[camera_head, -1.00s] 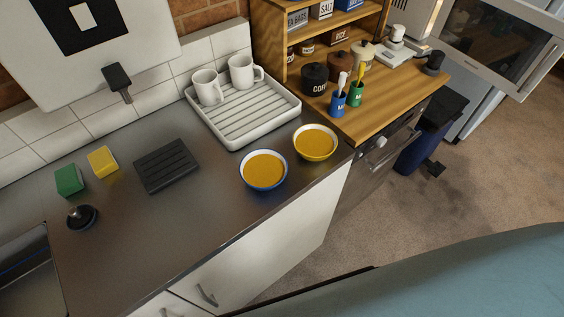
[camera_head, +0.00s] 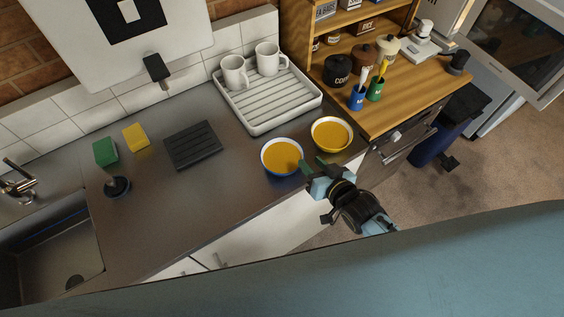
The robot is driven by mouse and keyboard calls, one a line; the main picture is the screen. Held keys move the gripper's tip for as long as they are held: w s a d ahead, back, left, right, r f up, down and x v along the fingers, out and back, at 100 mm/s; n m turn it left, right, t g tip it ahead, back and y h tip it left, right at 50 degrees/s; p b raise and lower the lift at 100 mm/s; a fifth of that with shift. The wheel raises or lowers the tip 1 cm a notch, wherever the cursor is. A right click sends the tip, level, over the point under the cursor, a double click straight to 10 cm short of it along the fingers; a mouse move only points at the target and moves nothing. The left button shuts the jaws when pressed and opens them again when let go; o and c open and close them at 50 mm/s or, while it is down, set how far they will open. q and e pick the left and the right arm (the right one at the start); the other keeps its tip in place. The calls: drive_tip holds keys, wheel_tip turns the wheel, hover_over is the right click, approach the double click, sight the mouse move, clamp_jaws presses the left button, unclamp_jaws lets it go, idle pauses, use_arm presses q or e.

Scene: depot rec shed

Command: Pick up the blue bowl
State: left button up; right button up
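The blue bowl (camera_head: 282,172) stands near the front edge of the counter. Its outside is blue, its rim pale and its inside orange-yellow. A second bowl, yellow outside (camera_head: 332,149) with a pale rim and the same orange-yellow inside, stands just behind it to the right. My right gripper (camera_head: 313,163) is at the right side of the blue bowl, in front of the yellow bowl. Its two dark green fingers look apart, with nothing seen between them. I cannot tell whether a finger touches the blue bowl. My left gripper is not in view.
A white drying rack (camera_head: 262,127) with two white mugs stands behind the bowls. A black ribbed mat (camera_head: 193,146), green and yellow sponges and a sink lie to the left. A wooden shelf unit with jars (camera_head: 337,70) stands at the right.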

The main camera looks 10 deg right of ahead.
sight(296, 147)
drive_tip(key=shift+b+x, duration=0.7)
drive_tip(key=shift+x, duration=0.7)
drive_tip(key=b+x, duration=0.4)
drive_tip(key=x, duration=0.1)
drive_tip(key=shift+r, duration=0.1)
drive_tip(key=shift+r, duration=0.1)
drive_tip(key=shift+c, duration=0.4)
clamp_jaws()
drive_tip(key=shift+w, duration=0.1)
